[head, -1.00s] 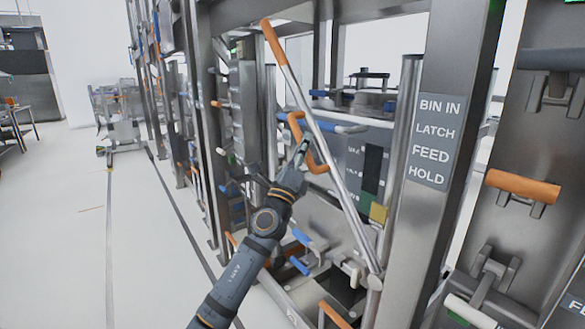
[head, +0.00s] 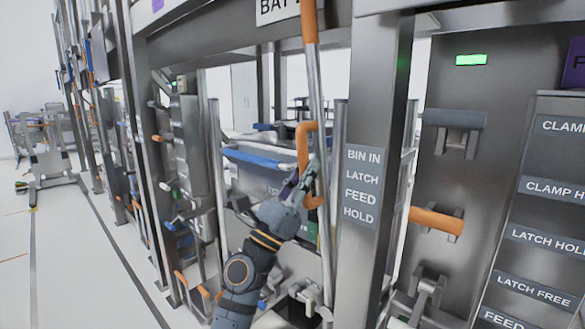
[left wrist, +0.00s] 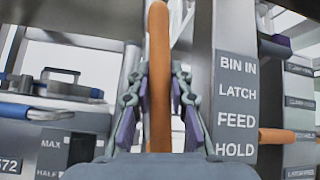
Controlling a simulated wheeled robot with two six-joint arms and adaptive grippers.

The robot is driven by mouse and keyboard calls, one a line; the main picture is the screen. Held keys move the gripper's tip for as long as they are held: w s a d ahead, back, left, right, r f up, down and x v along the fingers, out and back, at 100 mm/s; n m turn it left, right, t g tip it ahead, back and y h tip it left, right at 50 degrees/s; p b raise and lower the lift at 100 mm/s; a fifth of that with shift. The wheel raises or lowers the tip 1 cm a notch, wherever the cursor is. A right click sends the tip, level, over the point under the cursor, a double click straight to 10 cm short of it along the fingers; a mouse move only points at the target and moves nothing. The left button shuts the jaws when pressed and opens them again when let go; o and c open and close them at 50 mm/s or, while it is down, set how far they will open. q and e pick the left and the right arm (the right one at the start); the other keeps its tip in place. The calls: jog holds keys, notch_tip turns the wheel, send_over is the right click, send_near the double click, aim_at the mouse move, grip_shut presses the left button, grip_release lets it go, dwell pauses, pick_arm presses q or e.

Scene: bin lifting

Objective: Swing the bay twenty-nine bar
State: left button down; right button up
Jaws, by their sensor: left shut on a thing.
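The bay bar is a long steel lever (head: 318,95) with an orange top end and an orange loop handle (head: 304,142) partway down. It stands nearly upright in front of the bay. My left gripper (head: 309,180) is at the loop handle. In the left wrist view, its two fingers (left wrist: 159,100) are shut on the upright orange handle (left wrist: 159,50), one on each side. The bay sign (head: 284,9) is partly cut off and hidden by the bar, so its number cannot be read. My right gripper is out of view.
A steel post (head: 367,180) labelled BIN IN, LATCH, FEED, HOLD stands just right of the bar. A bin with a blue bar (head: 262,158) sits in the bay behind. An orange handle (head: 436,219) juts out at right. Open floor (head: 80,260) lies left.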

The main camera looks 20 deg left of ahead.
pick_arm(q)
jog(key=shift+s+d+f, duration=0.1)
jog(key=shift+d, duration=0.1)
jog(key=c, duration=1.2)
grip_release()
jog(key=shift+f, duration=0.1)
jog(key=v, duration=1.1)
jog(key=shift+s+a+f, duration=0.2)
jog(key=shift+s+f, duration=0.05)
